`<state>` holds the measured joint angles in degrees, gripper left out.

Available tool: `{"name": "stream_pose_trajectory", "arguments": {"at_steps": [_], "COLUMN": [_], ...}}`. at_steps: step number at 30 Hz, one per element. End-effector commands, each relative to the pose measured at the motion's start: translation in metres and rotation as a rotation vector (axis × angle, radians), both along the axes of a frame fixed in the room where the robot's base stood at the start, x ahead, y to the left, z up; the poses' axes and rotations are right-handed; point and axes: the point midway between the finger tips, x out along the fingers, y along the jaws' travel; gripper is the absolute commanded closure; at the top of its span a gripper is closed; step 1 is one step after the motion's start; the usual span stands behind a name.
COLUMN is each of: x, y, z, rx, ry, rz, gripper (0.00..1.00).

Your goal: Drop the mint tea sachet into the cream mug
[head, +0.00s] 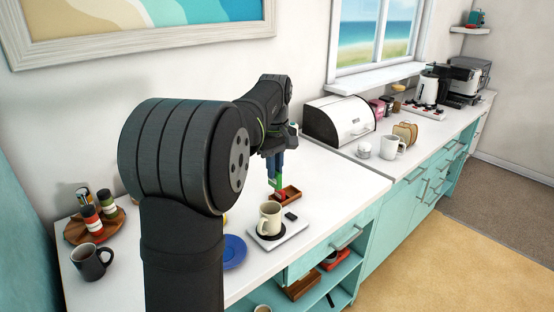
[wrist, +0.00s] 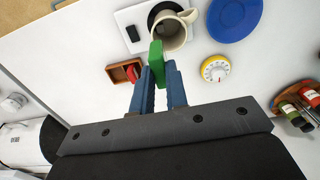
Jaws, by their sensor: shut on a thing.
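My gripper (head: 275,163) is shut on a green mint tea sachet (wrist: 156,53), held upright between its blue fingers (wrist: 159,78). In the head view the sachet (head: 275,182) hangs below the fingers, above or just behind a small wooden box (head: 292,196). The cream mug (head: 269,217) stands upright on a dark round pad on a white board, in front of the sachet. In the wrist view the mug (wrist: 170,34) lies just beyond the sachet's tip, its open mouth partly visible. I cannot tell the height gap between them.
The wooden box (wrist: 117,74) holds a red item. A blue plate (head: 234,252), yellow timer (wrist: 215,69) and dark mug (head: 92,262) are nearby. A round wooden tray (head: 73,234) holds jars. A white bread bin (head: 345,121) stands behind. The counter's front edge is close to the mug.

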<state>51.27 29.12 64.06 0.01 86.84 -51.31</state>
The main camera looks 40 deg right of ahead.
Motion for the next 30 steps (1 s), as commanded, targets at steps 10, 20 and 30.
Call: {"name": "stream_pose_trajectory", "arguments": {"at_steps": [10,20,30], "x": [0.0,0.0,0.0], "y": [0.0,0.0,0.0], "z": [-0.029,-0.03,-0.03], "rx": [0.0,-0.001,0.0], "ry": [0.0,-0.001,-0.001], "rz": [0.0,0.0,0.0], "gripper": [1.0,0.81,0.61]}}
